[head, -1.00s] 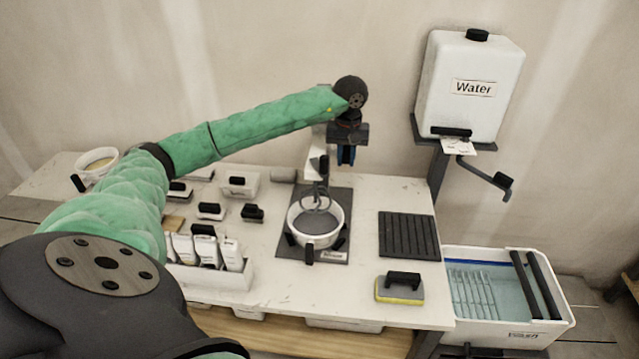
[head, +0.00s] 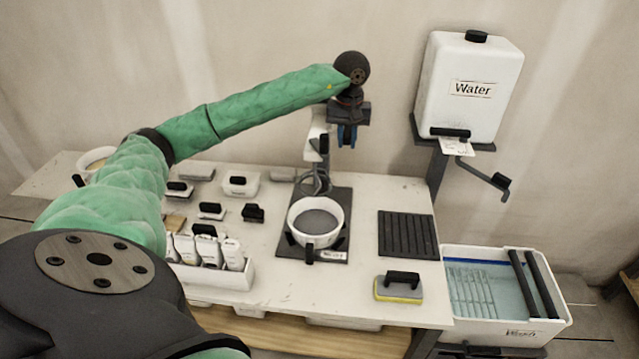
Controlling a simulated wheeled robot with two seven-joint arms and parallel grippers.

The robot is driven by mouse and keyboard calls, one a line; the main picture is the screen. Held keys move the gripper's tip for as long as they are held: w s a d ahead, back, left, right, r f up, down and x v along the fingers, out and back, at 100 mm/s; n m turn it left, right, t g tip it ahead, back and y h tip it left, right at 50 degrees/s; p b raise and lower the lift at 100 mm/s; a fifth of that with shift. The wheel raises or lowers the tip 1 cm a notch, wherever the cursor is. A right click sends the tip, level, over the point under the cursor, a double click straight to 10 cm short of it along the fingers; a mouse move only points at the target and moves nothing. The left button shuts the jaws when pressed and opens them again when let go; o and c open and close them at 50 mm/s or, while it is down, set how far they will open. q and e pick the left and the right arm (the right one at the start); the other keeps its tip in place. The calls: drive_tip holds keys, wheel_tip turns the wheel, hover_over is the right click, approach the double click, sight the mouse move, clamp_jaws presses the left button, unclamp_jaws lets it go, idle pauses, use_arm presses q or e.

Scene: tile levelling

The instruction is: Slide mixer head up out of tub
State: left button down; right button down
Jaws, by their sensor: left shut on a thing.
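The mixer stands on a dark base plate (head: 338,203) at the middle back of the table. Its mixer head (head: 316,148) is raised on the stand, and its grey whisk (head: 315,182) hangs at about the height of the tub's back rim; whether it fully clears the rim is hard to tell. The white tub (head: 316,221) sits on the plate with grey mix inside. My left gripper (head: 347,135) is at the upper part of the mixer, pointing down and shut on part of the mixer head; the grip itself is partly hidden. My right gripper is not in view.
A ribbed black mat (head: 407,234) and a sponge float (head: 399,288) lie right of the mixer. A water tank (head: 468,88) with a lever stands behind, and a wash tub (head: 500,290) is at the right. Several small tools and a bottle caddy (head: 212,275) are at left.

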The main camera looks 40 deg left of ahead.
use_arm(q)
drive_tip(key=c, duration=1.7)
unclamp_jaws()
drive_tip(key=shift+r, duration=0.3)
drive_tip(key=o, duration=0.6)
drive_tip(key=shift+f, duration=0.1)
drive_tip(key=shift+r+p, duration=0.65)
drive_tip(key=shift+r, duration=2.85)
